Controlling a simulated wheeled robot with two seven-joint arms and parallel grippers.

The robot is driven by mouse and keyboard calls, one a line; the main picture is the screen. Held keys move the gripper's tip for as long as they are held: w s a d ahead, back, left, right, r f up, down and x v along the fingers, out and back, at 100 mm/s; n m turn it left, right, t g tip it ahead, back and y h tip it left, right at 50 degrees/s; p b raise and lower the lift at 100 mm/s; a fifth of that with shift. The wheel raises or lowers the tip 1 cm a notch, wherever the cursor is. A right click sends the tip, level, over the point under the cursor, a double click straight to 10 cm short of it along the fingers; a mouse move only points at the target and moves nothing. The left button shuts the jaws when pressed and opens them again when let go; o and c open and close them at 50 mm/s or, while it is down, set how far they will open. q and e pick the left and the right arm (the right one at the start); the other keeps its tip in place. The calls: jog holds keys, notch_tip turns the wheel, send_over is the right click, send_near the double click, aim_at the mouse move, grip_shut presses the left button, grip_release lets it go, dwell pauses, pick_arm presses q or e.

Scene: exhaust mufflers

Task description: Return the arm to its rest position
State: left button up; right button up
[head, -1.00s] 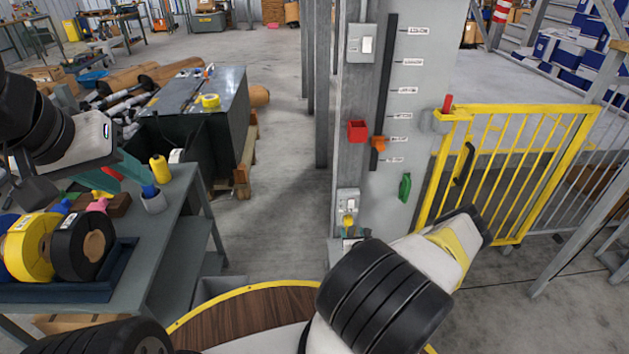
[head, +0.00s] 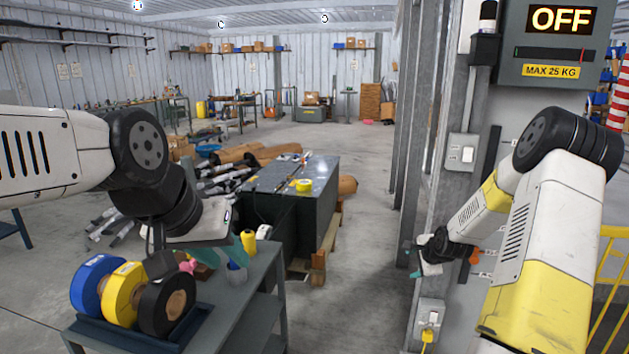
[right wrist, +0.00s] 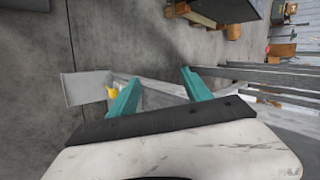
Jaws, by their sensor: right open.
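My right arm comes in from the right in the head view, bent at a black joint. Its gripper (head: 412,262) is in front of the grey steel column, small and partly hidden by its own wrist. In the right wrist view two teal fingers (right wrist: 160,78) stand wide apart with nothing between them. My left gripper (head: 234,258) points down over the grey workbench (head: 235,308), close to a small cup. Its teal fingers are partly hidden by its body, so I cannot see how far apart they are.
Blue, yellow and black tape rolls (head: 121,292) stand in a tray on the bench. A dark metal cabinet (head: 300,200) on a pallet is behind. A switch box (head: 462,152) and an OFF display (head: 561,19) are at the right. The floor between cabinet and column is clear.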

jog(key=s+a+r+n+g, duration=0.1)
jog(key=s+a+r+n, duration=0.2)
jog(key=s+r, duration=0.3)
jog(key=s+a+r+n, duration=0.3)
jog(key=r, duration=0.6)
jog(key=s+a+r+n+g, duration=0.1)
jog(key=s+a+r+n, duration=0.3)
jog(key=r, duration=0.3)
jog(key=s+a+r+n, duration=0.2)
jog(key=s, duration=0.5)
jog(key=s+a+r+n, duration=0.2)
jog(key=s+n, duration=0.1)
jog(key=s, duration=0.5)
jog(key=s+a+r+n+y, duration=0.1)
jog(key=s+a+r+n, duration=0.1)
jog(key=s, duration=0.6)
jog(key=shift+a+r+n, duration=0.2)
jog(key=shift+a+n, duration=0.1)
jog(key=shift+a, duration=0.15)
